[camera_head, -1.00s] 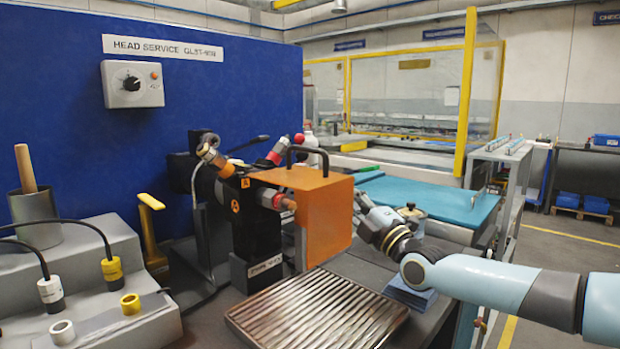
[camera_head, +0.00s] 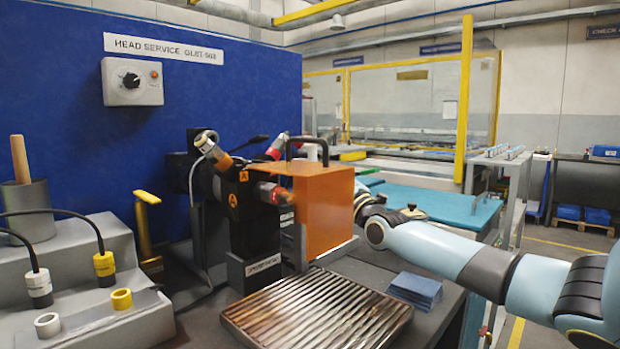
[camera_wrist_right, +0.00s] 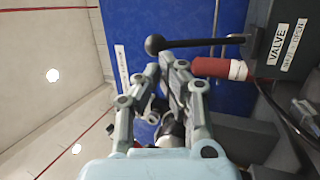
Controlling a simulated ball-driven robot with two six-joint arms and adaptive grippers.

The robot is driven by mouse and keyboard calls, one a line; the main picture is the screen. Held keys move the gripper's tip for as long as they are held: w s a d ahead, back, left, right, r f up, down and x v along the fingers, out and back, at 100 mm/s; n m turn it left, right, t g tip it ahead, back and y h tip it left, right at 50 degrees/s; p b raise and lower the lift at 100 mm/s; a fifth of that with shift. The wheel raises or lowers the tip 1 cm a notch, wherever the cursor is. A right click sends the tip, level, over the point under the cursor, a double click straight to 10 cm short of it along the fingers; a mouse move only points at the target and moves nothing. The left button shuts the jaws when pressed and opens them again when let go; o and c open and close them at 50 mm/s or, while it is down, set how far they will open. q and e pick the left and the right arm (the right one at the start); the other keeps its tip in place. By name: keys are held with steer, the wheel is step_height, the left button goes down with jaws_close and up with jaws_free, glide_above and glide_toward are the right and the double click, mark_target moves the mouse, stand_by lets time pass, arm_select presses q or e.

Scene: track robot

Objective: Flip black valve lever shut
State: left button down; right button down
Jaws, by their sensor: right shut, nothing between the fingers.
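The black valve lever (camera_wrist_right: 200,42) with its round knob shows in the wrist view, lying across the picture beside a block with a white VALVE label (camera_wrist_right: 278,42). In the head view the lever (camera_head: 249,144) shows small, behind the black machine head. My right gripper (camera_wrist_right: 163,66) is shut and empty. Its fingertips are just below the lever's knob in the wrist picture; I cannot tell whether they touch it. In the head view the orange box hides this gripper. My left gripper is not in view.
The orange box (camera_head: 325,215) with a black handle stands between my right forearm and the machine head (camera_head: 252,215). A red-sleeved fitting (camera_wrist_right: 212,68) is close to the lever. A ribbed metal tray (camera_head: 315,315) and blue pads (camera_head: 416,288) lie in front.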

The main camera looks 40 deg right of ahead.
steer(key=b+x, duration=0.3)
steer(key=x, duration=0.1)
steer(key=shift+w+r, duration=0.1)
steer(key=shift+w, duration=0.15)
steer(key=shift+r, duration=0.1)
